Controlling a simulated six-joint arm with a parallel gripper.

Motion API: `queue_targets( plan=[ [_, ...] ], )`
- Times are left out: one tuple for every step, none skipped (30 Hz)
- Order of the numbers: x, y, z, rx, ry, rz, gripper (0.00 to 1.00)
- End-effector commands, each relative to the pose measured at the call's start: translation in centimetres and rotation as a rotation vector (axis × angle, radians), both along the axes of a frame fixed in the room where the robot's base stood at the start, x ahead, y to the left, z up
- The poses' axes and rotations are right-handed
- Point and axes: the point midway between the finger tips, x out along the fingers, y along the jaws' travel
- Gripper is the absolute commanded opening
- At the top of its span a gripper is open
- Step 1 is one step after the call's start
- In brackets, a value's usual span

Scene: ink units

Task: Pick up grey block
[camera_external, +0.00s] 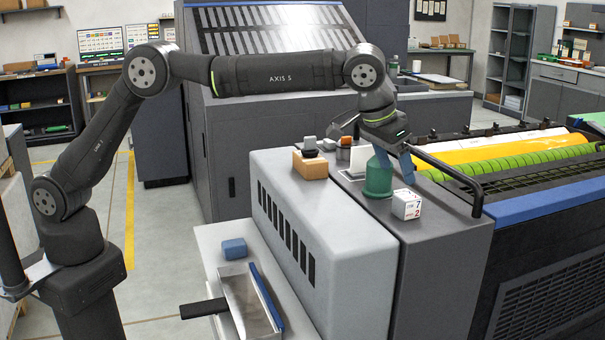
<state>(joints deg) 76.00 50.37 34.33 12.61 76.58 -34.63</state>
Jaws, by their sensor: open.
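A small grey block (309,142) appears to sit on a dark round piece, behind or on top of a wooden block (310,166) on the machine's top; the exact support is hard to tell. My gripper (396,166) points down to the right of it, over a green bottle-like object (378,182) and near a white cube with printed marks (407,205). The gripper is open, with one blue finger clearly visible and the other partly hidden. Nothing shows between its fingers. The grey block is apart from the gripper.
A small orange-brown piece (344,142) stands between the grey block and the green object. A blue block (233,249) and a metal tray (248,305) are on the lower ledge at the front. A black rail (455,170) runs close to my gripper's right.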

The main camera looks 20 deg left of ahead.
Motion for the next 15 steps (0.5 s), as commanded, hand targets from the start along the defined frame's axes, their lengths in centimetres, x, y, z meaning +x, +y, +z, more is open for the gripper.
queue_targets(
  plan=[
    [0.3,-0.2,-1.2,0.003,0.001,0.001,0.67],
    [0.5,-0.4,-1.6,0.002,0.001,0.0,0.67],
    [0.7,-0.6,-2.3,0.003,0.0,0.001,0.67],
    [0.9,-0.7,-2.7,0.003,0.001,0.001,0.67],
    [1.0,-0.8,-3.1,0.003,0.0,0.001,0.67],
    [1.1,-0.9,-3.4,0.001,0.0,0.0,0.67],
    [1.2,-1.0,-3.7,0.001,0.0,0.0,0.67],
    [1.2,-1.0,-3.8,0.001,0.001,0.0,0.67],
    [1.3,-1.1,-4.0,0.001,0.001,0.0,0.67],
    [1.3,-1.1,-4.1,0.001,0.001,0.0,0.67],
    [1.4,-1.1,-4.2,0.001,0.0,0.0,0.67],
    [1.4,-1.1,-4.4,0.001,0.0,0.0,0.67],
    [1.5,-1.2,-4.6,0.002,0.001,0.0,0.67],
    [1.6,-1.2,-4.8,0.002,0.001,0.0,0.67],
    [1.7,-1.3,-5.2,0.003,0.0,0.001,0.67]
  ],
)
